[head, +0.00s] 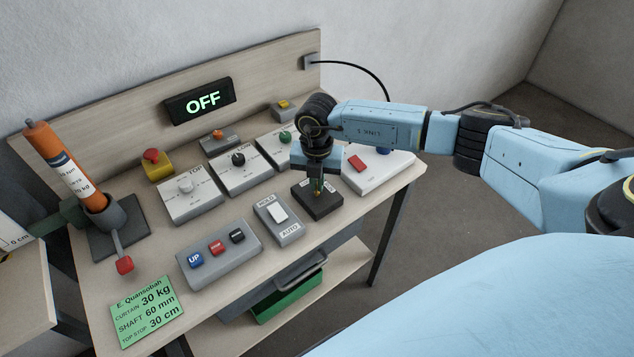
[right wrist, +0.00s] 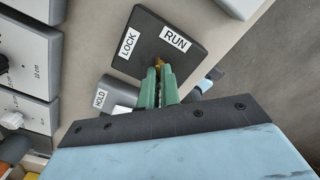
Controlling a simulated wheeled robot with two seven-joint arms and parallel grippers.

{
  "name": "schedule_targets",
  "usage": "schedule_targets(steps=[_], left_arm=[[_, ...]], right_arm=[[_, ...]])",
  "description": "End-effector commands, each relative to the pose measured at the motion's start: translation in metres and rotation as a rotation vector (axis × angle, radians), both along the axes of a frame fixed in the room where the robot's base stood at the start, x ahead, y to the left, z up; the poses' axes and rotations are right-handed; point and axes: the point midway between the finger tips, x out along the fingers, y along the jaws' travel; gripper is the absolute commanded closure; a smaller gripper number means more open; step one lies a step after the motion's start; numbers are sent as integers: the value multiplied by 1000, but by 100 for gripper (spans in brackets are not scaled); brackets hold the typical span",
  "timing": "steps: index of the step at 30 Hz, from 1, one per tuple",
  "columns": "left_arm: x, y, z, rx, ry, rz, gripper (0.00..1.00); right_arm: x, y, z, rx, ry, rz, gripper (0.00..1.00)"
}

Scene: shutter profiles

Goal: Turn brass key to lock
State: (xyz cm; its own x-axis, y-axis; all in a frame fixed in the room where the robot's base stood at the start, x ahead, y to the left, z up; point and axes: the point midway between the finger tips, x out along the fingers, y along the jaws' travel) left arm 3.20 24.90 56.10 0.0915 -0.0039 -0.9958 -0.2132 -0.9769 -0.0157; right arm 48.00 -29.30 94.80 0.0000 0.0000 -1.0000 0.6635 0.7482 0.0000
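The brass key (right wrist: 158,63) sits in a black switch box (right wrist: 150,30) with white LOCK and RUN labels, seen in the right wrist view. The same black box (head: 321,208) shows in the head view at the right front of the bench, with the key (head: 317,194) partly hidden under the gripper. My right gripper (right wrist: 160,74) reaches down to the box, its green fingers close together with the key's head between their tips. It also shows in the head view (head: 317,186). My left gripper is not in view.
A HOLD/AUTO rocker box (head: 279,218) stands just left of the key box. A white panel with a red switch (head: 378,165) lies behind it to the right. A three-button box (head: 218,254) is farther left. The display (head: 199,102) reads OFF.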

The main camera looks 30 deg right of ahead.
Motion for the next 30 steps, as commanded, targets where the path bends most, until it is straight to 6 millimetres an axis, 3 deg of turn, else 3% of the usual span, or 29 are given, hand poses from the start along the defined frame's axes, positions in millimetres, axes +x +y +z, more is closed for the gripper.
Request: schedule_targets(steps=[18, 30], left_arm=[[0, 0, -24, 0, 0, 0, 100], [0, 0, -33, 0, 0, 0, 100]], right_arm=[[1, 0, 0, 0, -1, 562, 100], [1, 0, 0, -1, -1, 776, 100]])
